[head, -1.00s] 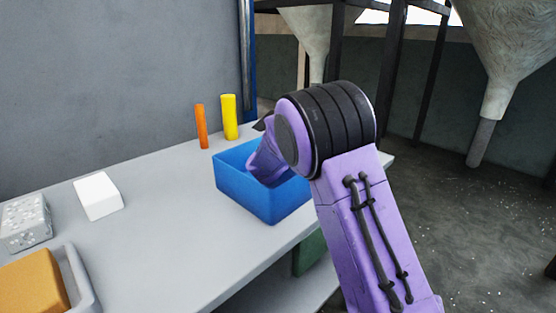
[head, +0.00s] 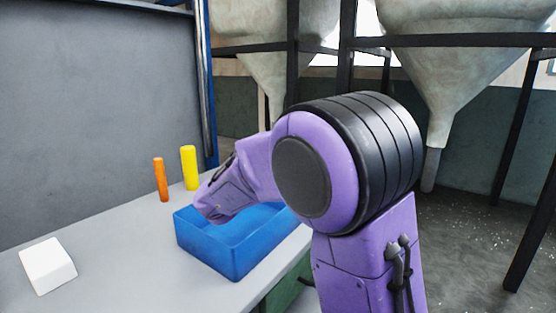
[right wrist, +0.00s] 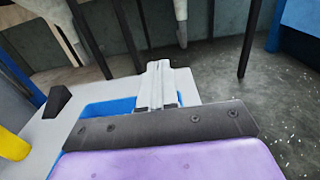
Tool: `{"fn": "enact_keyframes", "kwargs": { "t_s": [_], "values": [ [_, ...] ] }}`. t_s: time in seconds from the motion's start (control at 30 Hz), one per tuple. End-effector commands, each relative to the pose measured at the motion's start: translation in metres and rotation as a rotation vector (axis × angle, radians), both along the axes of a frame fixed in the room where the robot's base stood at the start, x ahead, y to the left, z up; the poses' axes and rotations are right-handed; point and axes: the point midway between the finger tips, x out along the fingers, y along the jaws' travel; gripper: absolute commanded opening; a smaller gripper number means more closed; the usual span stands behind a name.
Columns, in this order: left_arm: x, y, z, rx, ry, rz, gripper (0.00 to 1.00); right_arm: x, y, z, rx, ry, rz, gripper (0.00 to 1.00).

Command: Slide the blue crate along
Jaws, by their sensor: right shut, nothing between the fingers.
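The blue crate (head: 238,247) is an open box on the grey table, near its right-hand edge. My right forearm and wrist reach over it from the right and cover part of its inside and far rim. In the right wrist view my right gripper (right wrist: 158,82) has its pale fingers together, with nothing between them. Blue parts of the crate (right wrist: 108,107) show under and beside the gripper mount. The fingertips are hidden in the head view, and I cannot tell whether they touch the crate. My left gripper is in neither current view.
An orange cylinder (head: 161,180) and a yellow cylinder (head: 189,168) stand behind the crate. A white block (head: 47,265) lies at left on the table (head: 120,235). A dark wedge (right wrist: 57,101) sits near the yellow cylinder in the wrist view. Hoppers on dark frames stand beyond the table.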

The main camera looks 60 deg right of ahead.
Motion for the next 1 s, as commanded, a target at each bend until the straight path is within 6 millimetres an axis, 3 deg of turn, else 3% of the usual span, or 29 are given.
{"fn": "enact_keyframes", "kwargs": {
  "t_s": [0.03, 0.2, 0.37, 0.57, 0.67, 0.83, 1.0],
  "values": [
    [0.001, 0.0, 0.03, 0.0, -0.002, 0.0, 0.43, -0.006, 0.007, 0.023, -0.004, 0.003, -0.001, 0.0],
    [0.001, 0.0, 0.062, 0.0, -0.002, 0.0, 0.43, -0.019, 0.027, 0.029, -0.002, 0.002, 0.0, 0.0],
    [0.001, 0.0, 0.074, 0.0, -0.002, 0.0, 0.43, -0.027, 0.038, 0.03, -0.001, -0.001, -0.001, 0.0],
    [0.001, 0.0, 0.074, 0.0, -0.001, 0.0, 0.43, -0.029, 0.041, 0.025, -0.001, -0.002, 0.0, 0.0],
    [0.001, 0.0, 0.062, 0.0, -0.002, -0.001, 0.43, -0.009, 0.043, 0.01, -0.004, 0.028, 0.032, 0.0],
    [0.0, 0.0, 0.026, 0.001, -0.001, 0.0, 0.43, 0.06, 0.044, -0.029, -0.017, 0.066, 0.103, 0.0],
    [0.001, 0.0, 0.009, 0.0, -0.001, 0.0, 0.43, 0.083, 0.026, -0.044, -0.002, 0.012, 0.05, 0.0]
  ]
}}
